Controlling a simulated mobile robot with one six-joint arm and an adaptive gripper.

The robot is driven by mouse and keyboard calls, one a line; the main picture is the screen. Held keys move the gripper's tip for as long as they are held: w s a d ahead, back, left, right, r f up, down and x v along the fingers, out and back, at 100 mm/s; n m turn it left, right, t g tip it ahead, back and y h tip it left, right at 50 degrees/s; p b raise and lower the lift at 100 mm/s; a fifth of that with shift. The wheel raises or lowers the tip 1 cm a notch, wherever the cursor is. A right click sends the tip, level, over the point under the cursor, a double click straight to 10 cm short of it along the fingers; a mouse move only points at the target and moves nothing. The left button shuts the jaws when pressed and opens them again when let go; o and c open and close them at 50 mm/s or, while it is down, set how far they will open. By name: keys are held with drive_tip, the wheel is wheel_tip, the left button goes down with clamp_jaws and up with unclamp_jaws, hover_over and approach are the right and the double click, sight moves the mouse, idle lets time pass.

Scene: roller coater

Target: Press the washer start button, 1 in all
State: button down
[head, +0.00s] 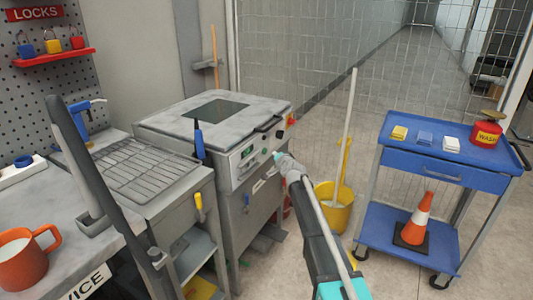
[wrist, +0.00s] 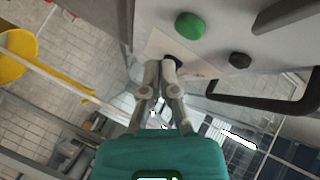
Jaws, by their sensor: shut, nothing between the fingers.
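The washer (head: 262,112) is a grey box-shaped machine with a flat lid and a control panel (head: 240,168) on its front. My gripper (head: 280,157) is shut and empty, its fingertips close in front of the panel's right part. In the wrist view the fingertips (wrist: 161,62) are together beside a pale plate on the panel. A round green button (wrist: 190,25) stands out a short way from the tips, above and right of them. A dark knob (wrist: 240,60) is farther right. Another dark part at the fingertips is partly hidden; I cannot tell whether they touch it.
A black handle (wrist: 265,104) sticks out near the panel. A yellow mop bucket (head: 334,210) stands right of the washer. A blue cart (head: 470,180) with small items and a traffic cone (head: 416,222) stands farther right. A bench with an orange mug (head: 22,262) is left.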

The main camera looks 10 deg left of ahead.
drive_tip(key=shift+w+a, duration=0.3)
drive_tip(key=shift+a, duration=0.55)
drive_tip(key=shift+w+a, duration=0.1)
drive_tip(key=shift+a, duration=0.05)
idle(0.9)
drive_tip(key=shift+w+a, duration=0.1)
drive_tip(key=shift+a, duration=0.15)
drive_tip(key=shift+w+a, duration=0.15)
drive_tip(key=shift+a, duration=0.25)
idle(1.1)
drive_tip(key=shift+d, duration=0.1)
idle(0.3)
drive_tip(key=shift+s+d, duration=0.3)
drive_tip(key=shift+d, duration=0.4)
drive_tip(key=shift+d, duration=0.15)
drive_tip(key=shift+s+d, duration=0.3)
drive_tip(key=shift+d, duration=0.45)
drive_tip(key=shift+s+d, duration=0.25)
drive_tip(key=shift+d, duration=0.5)
drive_tip(key=shift+s+d, duration=0.3)
drive_tip(key=shift+d, duration=0.45)
